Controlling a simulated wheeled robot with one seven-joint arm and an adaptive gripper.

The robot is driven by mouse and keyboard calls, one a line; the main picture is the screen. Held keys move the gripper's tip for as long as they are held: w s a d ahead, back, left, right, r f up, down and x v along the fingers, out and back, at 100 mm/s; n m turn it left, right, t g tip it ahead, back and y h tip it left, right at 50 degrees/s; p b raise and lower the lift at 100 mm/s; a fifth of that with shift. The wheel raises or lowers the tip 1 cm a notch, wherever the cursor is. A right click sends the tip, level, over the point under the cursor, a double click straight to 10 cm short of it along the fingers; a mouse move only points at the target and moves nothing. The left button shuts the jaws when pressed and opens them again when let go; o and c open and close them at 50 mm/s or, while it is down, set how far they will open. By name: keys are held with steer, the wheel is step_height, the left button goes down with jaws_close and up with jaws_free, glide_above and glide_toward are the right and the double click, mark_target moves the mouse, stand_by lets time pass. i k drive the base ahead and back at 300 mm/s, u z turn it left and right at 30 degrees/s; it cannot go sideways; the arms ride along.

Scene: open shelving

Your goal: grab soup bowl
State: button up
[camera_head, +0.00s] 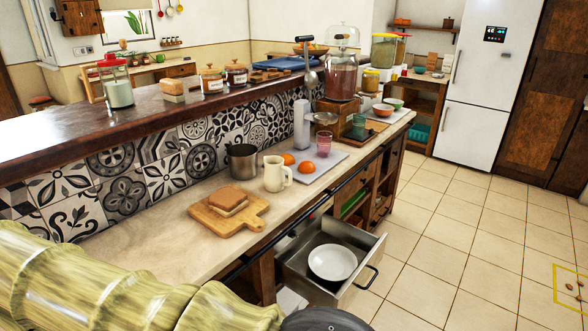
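A round white bowl (332,262) lies in an open metal drawer (364,256) below the counter, at the lower middle. It looks like the soup bowl. Nothing covers it. My arm, with a pale yellow-green ribbed cover, crosses the lower left, well to the left of the drawer. My gripper's fingers do not show. A dark rounded part at the bottom edge, just below the drawer, may be mine, but I cannot tell.
The counter (165,253) above the drawer holds a cutting board (228,224) with bread, a cream jug (277,173), a metal pot (242,161) and oranges. Small orange (383,111) and green (392,104) bowls stand at its far end. The tiled floor (456,255) to the right is mostly clear.

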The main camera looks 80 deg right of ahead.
mark_target(332, 263)
steer(key=u, duration=0.05)
steer(key=k, duration=1.45)
steer(key=z, duration=1.5)
steer(key=i, duration=0.3)
steer(key=z, duration=0.05)
